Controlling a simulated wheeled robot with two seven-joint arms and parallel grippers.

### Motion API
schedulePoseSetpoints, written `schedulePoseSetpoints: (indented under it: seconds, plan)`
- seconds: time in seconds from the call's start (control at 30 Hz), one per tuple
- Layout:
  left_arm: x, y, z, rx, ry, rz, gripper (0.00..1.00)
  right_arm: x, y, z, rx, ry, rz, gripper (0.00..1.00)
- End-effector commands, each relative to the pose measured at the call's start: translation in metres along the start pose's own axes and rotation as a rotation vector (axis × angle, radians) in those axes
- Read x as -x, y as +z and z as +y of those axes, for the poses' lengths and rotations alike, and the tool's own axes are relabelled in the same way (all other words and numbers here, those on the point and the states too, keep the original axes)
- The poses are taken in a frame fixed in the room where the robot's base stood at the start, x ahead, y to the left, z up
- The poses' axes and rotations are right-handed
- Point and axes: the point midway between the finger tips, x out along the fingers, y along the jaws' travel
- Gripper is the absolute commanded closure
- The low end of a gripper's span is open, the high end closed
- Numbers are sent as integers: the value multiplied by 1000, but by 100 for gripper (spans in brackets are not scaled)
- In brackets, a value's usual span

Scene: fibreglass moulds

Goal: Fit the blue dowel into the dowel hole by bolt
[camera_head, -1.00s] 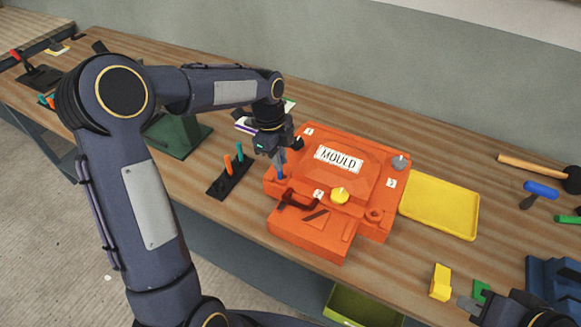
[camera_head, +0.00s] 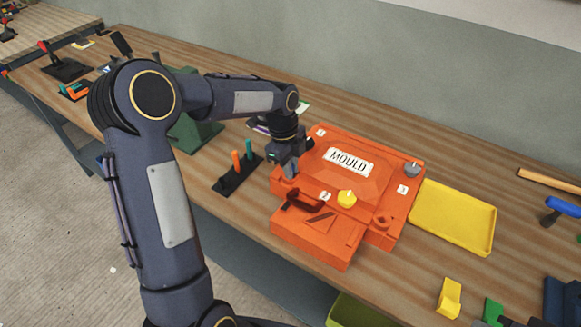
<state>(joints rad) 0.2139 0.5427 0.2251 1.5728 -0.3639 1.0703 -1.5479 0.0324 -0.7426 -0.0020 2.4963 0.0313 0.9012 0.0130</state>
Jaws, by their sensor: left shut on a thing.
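The orange mould (camera_head: 340,185) lies on the bench, with a "MOULD" plate and tags 1, 2 and 3. My left gripper (camera_head: 290,174) points down at the mould's left edge, close to its surface. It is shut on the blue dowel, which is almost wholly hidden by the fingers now. I cannot tell whether the dowel's tip is inside a hole. A yellow knob (camera_head: 346,199) is by tag 2 and a grey knob (camera_head: 413,169) by tag 3.
A black rack (camera_head: 229,184) with an orange and a teal dowel stands left of the mould. A yellow tray (camera_head: 452,222) is to the right. A dark red clamp (camera_head: 302,201) sits on the mould's front. A yellow block (camera_head: 449,298) lies near the front edge.

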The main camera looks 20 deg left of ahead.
Motion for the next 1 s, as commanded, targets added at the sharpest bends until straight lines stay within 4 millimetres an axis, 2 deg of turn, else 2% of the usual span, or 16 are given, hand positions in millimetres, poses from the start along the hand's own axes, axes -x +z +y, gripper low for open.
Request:
schedulePoseSetpoints:
  seconds: [0.03,0.07,0.23,0.67,0.8,0.87,1.0]
  plan:
    - [-10,1,4,1,19,3,100,-1,1,1,0,0,0,100]
    - [-10,1,5,2,20,3,85,-1,1,1,0,0,0,100]
    - [-12,2,6,3,26,3,65,-2,1,1,0,0,0,100]
    - [-11,4,8,8,33,1,65,-1,0,0,0,0,0,100]
    - [6,1,7,8,32,1,65,9,-4,-4,0,0,0,100]
    - [12,2,6,8,26,0,65,4,-2,-2,0,0,1,100]
    - [46,1,3,6,16,-1,65,2,-1,-1,0,0,0,100]
